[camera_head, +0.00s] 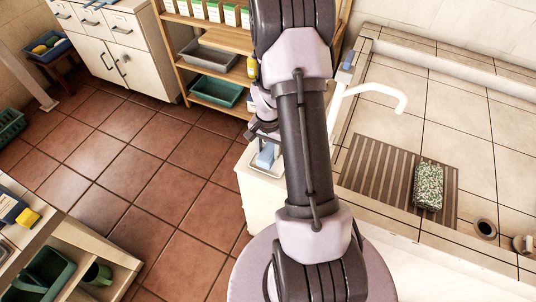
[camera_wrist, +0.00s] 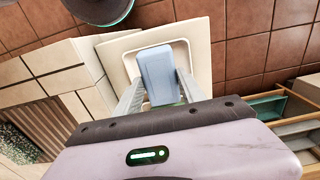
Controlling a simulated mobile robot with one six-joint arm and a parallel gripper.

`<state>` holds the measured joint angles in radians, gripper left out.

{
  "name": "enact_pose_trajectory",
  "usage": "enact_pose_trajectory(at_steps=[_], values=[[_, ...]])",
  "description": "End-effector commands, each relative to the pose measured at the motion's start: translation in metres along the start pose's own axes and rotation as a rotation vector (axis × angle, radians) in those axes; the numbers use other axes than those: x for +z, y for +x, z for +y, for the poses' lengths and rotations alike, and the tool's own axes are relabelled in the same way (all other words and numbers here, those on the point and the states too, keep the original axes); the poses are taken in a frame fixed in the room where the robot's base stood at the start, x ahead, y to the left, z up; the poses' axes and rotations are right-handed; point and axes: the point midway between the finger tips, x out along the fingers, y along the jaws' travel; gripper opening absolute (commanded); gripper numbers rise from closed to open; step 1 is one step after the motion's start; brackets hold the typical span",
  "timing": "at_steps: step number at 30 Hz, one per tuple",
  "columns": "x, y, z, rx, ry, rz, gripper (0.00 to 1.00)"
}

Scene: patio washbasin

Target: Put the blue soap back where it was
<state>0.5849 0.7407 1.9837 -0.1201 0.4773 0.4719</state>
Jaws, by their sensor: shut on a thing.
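The blue soap (camera_wrist: 158,72) is a pale blue block between the two fingers of my gripper (camera_wrist: 157,88) in the wrist view. My gripper is shut on it. The soap also shows in the head view (camera_head: 265,156), beside my arm. Behind the soap is a shallow white tray (camera_wrist: 203,66) with a raised rim; its edge shows in the head view (camera_head: 264,174) at the end of the tiled counter. The soap overlaps the tray in both views; I cannot tell whether it touches the tray. My arm hides part of this area in the head view.
The tiled counter has a white faucet (camera_head: 378,91), a slatted brown mat (camera_head: 375,170) and a speckled green block (camera_head: 428,187). A wooden shelf (camera_head: 230,66) with trays (camera_head: 215,91) stands behind my arm.

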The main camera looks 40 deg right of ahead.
Motion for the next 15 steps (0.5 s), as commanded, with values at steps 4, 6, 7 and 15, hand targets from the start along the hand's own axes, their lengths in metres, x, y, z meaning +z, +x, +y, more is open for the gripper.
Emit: enact_pose_trajectory(at_steps=[4,6,7,15], values=[[0.0003,0.0214,0.0005,0.0,0.001,0.0,0.0],[0.0002,0.0192,0.0005,0.0,0.001,0.0,0.0],[0.0002,0.019,0.0005,0.0,0.001,0.0,0.0],[0.0005,0.0234,0.0009,0.0,0.0,0.0,0.57]])
